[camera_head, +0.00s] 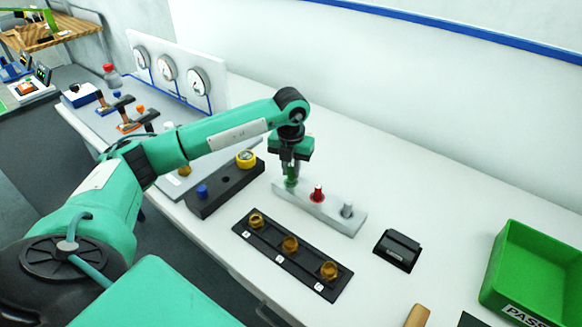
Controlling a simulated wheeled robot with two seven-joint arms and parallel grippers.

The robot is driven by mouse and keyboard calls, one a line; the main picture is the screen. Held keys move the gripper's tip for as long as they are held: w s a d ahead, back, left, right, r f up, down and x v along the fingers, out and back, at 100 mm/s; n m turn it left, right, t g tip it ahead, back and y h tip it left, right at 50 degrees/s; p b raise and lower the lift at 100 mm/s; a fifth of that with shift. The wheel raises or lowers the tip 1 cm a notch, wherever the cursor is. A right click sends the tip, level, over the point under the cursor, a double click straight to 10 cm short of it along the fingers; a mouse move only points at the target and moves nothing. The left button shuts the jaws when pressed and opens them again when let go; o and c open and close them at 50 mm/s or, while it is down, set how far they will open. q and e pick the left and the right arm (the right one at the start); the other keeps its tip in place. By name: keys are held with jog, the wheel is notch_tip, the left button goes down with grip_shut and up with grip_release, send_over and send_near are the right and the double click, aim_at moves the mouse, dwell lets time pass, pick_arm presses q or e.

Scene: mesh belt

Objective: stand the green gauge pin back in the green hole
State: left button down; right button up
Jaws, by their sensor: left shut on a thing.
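My left gripper (291,168) points straight down over the left end of a light grey block (331,213). It is shut on the green gauge pin (291,182), which is upright with its lower end at or just above the block's top. I cannot tell whether the pin is in a hole, and the green hole itself is hidden. A red pin (318,194) and a grey pin (347,210) stand upright in the same block, to the right of the gripper. My right gripper is out of view.
A dark block (222,191) with a blue pin, an empty hole and a yellow-rimmed dial stands to the left. In front lies a black strip (265,250) with brass fittings. A black box (397,250) and green bin (540,275) are at right.

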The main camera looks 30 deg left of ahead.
pick_arm(q)
jog(key=shift+f+b, duration=0.75)
jog(key=shift+f, duration=0.35)
jog(key=c, duration=1.2)
grip_release()
jog(key=shift+c, duration=0.2)
